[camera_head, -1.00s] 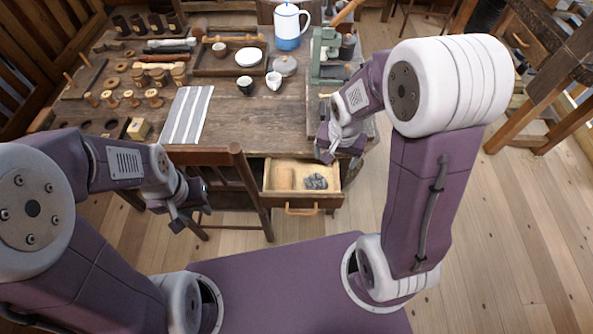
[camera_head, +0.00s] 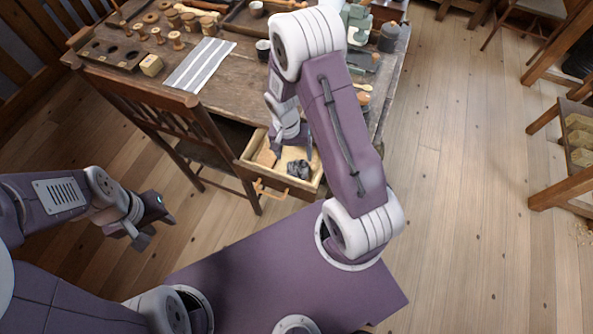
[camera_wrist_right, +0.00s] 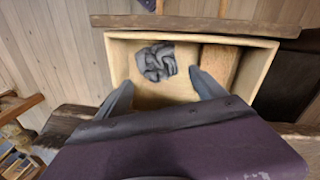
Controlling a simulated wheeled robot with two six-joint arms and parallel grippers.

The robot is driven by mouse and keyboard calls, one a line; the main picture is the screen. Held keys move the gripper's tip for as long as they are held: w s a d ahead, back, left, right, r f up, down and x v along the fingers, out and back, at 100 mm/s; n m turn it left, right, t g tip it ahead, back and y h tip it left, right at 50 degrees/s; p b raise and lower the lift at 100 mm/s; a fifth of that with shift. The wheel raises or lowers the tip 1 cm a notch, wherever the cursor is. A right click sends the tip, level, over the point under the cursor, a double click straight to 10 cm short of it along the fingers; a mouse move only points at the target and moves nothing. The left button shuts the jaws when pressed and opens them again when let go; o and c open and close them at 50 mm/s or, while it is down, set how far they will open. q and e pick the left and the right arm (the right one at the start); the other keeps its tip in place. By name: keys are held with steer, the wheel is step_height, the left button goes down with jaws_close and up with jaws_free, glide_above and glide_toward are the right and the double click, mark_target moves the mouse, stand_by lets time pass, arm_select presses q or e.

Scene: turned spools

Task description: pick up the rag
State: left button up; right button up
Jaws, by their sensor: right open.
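The rag (camera_head: 299,169) is a crumpled dark grey cloth lying in the open wooden drawer (camera_head: 258,183). In the right wrist view the rag (camera_wrist_right: 155,61) lies against the far wall of the drawer (camera_wrist_right: 118,60), left of a brown block (camera_wrist_right: 218,65). My right gripper (camera_head: 293,148) is over the drawer with its fingers pointing down. In the right wrist view it is open (camera_wrist_right: 161,80) and empty, its fingertips to either side of and short of the rag. My left gripper (camera_head: 158,231) is open and empty, out over the floor.
The workbench (camera_head: 235,85) above the drawer holds a striped cloth (camera_head: 200,65), several wooden spools, a dark cup (camera_head: 263,48) and a holed block (camera_head: 108,55). A wooden chair (camera_head: 165,125) stands left of the drawer.

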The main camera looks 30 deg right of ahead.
mark_target(297, 167)
steer(key=f, duration=0.3)
steer(key=shift+s+d+f+b, duration=0.1)
steer(key=shift+s+d+b, duration=0.2)
steer(key=shift+b, duration=0.1)
steer(key=shift+w+f, duration=0.1)
steer(key=shift+f, duration=0.4)
steer(key=f, duration=0.2)
steer(key=f+b, duration=0.1)
steer(key=f, duration=0.1)
steer(key=shift+s+d+f, duration=0.1)
steer(key=shift+s+d, duration=0.15)
steer(key=shift+f, duration=0.3)
steer(key=c, duration=1.1)
step_height(297, 167, up, 18)
steer(key=p, duration=0.4)
steer(key=shift+r, duration=0.1)
